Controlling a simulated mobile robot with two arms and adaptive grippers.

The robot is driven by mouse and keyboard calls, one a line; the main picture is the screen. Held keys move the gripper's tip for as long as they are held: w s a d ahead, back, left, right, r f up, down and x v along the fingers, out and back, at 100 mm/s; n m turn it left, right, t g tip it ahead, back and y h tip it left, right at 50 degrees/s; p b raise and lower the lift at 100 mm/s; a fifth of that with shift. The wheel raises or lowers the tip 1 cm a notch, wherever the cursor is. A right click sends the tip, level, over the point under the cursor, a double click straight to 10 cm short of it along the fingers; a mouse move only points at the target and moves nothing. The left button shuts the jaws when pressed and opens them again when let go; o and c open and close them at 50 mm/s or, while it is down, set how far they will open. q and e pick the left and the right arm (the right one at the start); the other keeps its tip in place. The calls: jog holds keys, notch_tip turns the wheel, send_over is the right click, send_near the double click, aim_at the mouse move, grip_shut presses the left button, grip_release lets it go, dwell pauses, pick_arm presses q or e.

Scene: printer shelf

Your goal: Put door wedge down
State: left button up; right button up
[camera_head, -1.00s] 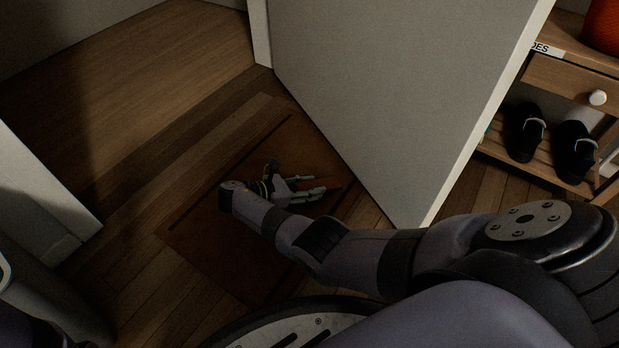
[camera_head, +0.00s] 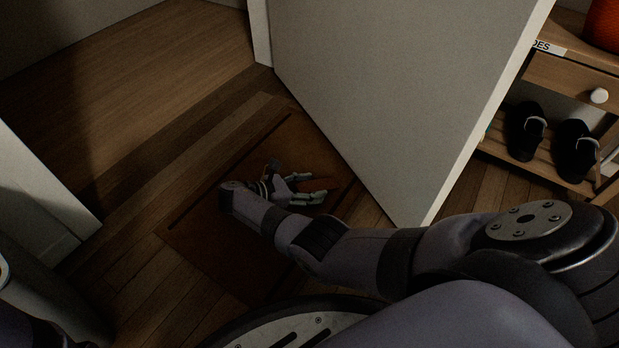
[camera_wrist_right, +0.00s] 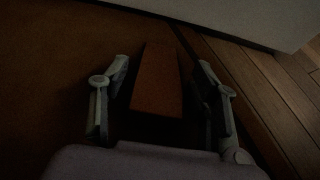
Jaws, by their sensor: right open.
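The door wedge (camera_wrist_right: 157,80) is a reddish-brown block lying between the open fingers of my right gripper (camera_wrist_right: 162,95) in the right wrist view. Dark gaps show between the wedge and the fingers on both sides. In the head view my right gripper (camera_head: 316,190) is low over the brown doormat (camera_head: 215,240), close to the door's lower edge. The wedge shows there only as a faint reddish-brown shape (camera_head: 318,184) by the fingers. The pale door (camera_head: 400,90) stands open beside it. My left gripper is not in view.
A wooden shoe rack (camera_head: 560,75) with black shoes (camera_head: 526,130) stands at the right behind the door. A white door frame (camera_head: 40,190) is at the left. Bare wooden floor (camera_head: 150,70) lies clear beyond the doorway.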

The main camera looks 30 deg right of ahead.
jog(key=shift+r, duration=0.15)
jog(key=p+v, duration=0.1)
jog(key=v, duration=0.6)
jog(key=shift+a, duration=0.25)
